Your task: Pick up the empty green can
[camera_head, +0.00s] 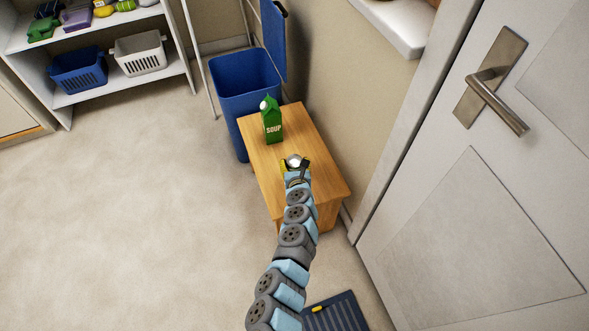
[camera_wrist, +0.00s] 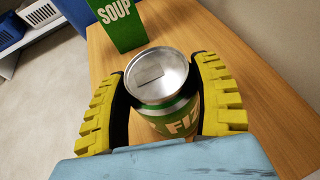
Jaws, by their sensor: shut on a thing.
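The green can (camera_wrist: 163,100) has a silver top and pale "FIZ" lettering on its side, and stands upright between my fingers. Its silver top also shows in the head view (camera_head: 294,160), over the small wooden table (camera_head: 322,172). My gripper (camera_wrist: 163,105) has yellow ribbed fingers, one on each side of the can, shut on it. In the head view my gripper (camera_head: 294,164) covers most of the can. I cannot tell whether the can's base touches the table.
A green soup carton (camera_head: 272,122) stands on the table behind the can. A blue bin (camera_head: 240,90) with its lid raised is behind the table. A white shelf (camera_head: 130,87) with baskets is at the back left. A door (camera_head: 480,190) is at the right. The left floor is clear.

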